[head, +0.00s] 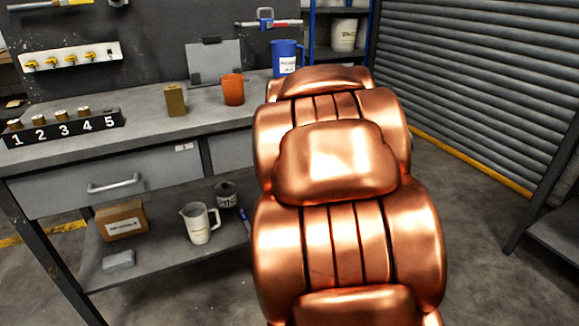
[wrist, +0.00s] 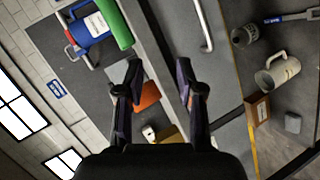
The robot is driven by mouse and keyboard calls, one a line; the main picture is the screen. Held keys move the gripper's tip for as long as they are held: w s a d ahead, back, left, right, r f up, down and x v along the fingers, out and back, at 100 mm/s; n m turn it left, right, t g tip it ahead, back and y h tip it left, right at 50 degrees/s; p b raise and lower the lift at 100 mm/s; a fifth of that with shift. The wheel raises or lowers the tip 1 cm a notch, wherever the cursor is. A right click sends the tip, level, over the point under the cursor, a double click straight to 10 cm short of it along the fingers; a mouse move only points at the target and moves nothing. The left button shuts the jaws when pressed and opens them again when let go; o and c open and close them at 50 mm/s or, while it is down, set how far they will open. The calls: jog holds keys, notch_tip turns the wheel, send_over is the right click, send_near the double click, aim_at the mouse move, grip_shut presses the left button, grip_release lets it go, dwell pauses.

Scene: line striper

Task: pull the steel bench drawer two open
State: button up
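The steel bench (head: 150,133) has a left grey drawer (head: 60,190) with a bar handle (head: 113,184), and a right drawer (head: 232,151) mostly hidden behind my copper arm. Both look shut; no drawer number is readable. In the wrist view the right drawer front (wrist: 222,75) shows to the right of my gripper, with its bar handle (wrist: 205,25) near the top edge. My gripper (wrist: 158,64) is open and empty, its fingers apart in front of the bench top, not touching the handle. The head view hides my gripper behind the arm.
On the bench top stand an orange cup (head: 232,89), a wooden block (head: 175,100), a blue jug (head: 287,58) and a numbered rack (head: 62,130). The lower shelf holds a cardboard box (head: 121,221), a cream pitcher (head: 199,223) and a can (head: 226,195). Open floor lies at right.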

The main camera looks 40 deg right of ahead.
jog(key=w+d+f+n+t+y+b, duration=0.1)
jog(key=d+f+n+t+b, duration=0.15)
jog(key=f+b, duration=0.25)
jog(key=w+d+f+n+t+y+b, duration=0.1)
jog(key=d+f+n+y+b, duration=0.1)
jog(key=f+n+b, duration=0.3)
jog(key=shift+m+t, duration=0.25)
jog(key=shift+a+f+b+x, duration=0.15)
jog(key=shift+b+x, duration=0.3)
jog(key=shift+x, duration=0.85)
jog(key=shift+a+f+b+x, duration=0.15)
jog(key=shift+b+x, duration=0.35)
jog(key=shift+x, duration=0.8)
jog(key=shift+a+f+b+x, duration=0.15)
jog(key=shift+b+x, duration=0.3)
jog(key=shift+x, duration=0.85)
jog(key=shift+d, duration=0.1)
grip_shut()
